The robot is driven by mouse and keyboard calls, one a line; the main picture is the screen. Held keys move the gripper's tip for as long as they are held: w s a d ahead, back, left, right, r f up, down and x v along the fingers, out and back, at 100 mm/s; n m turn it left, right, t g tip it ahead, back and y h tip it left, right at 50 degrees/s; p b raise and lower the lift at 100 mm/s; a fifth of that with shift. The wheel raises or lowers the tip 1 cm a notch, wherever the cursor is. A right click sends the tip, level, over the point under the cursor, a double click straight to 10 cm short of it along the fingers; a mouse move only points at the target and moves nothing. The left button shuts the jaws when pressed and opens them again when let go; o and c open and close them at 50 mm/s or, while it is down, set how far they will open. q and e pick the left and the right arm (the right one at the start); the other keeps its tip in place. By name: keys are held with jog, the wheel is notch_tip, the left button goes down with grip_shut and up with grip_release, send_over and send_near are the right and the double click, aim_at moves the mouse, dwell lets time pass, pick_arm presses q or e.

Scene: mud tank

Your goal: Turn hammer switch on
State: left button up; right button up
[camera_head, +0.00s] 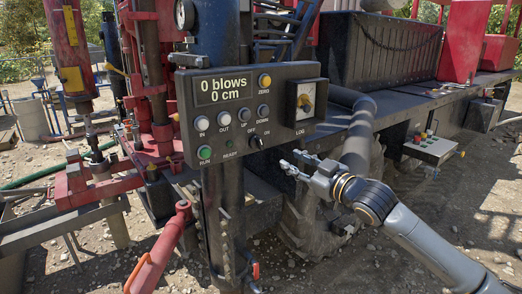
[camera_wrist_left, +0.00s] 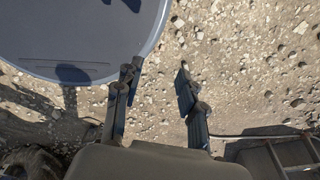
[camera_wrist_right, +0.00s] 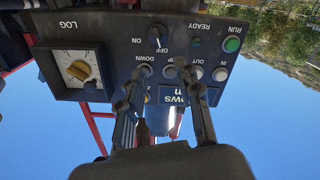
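A dark control box (camera_head: 285,75) reads "0 blows 0 cm". Its small black rotary switch (camera_head: 256,142), marked OFF and ON, sits at the bottom of the panel. In the right wrist view the switch (camera_wrist_right: 157,37) appears upside down, with its white mark seeming to face OFF; no hammer label is readable. My right gripper (camera_head: 289,163) is below and right of the switch, apart from it. In its wrist view the right gripper (camera_wrist_right: 163,75) has its fingers spread and empty. My left gripper (camera_wrist_left: 159,64) is open and empty over gravel, outside the head view.
A green RUN button (camera_head: 204,152), several other buttons and a LOG dial (camera_head: 305,101) share the panel. A red handle (camera_head: 160,250) stands low in front. A dark machine bed (camera_head: 385,110) lies behind. A grey-blue round container (camera_wrist_left: 75,35) is beside my left gripper.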

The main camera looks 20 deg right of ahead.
jog(key=p, duration=0.2)
send_near(262, 144)
jog(key=w, duration=0.2)
jog(key=x, duration=0.2)
jog(key=p+x, duration=0.1)
jog(key=x, duration=0.2)
jog(key=p+x, duration=0.1)
jog(key=x, duration=0.1)
jog(key=shift+a, duration=0.4)
pick_arm(q)
jog(key=r, duration=0.4)
jog(key=shift+w+d+r, duration=0.25)
jog(key=shift+w, duration=0.1)
pick_arm(e)
grip_shut()
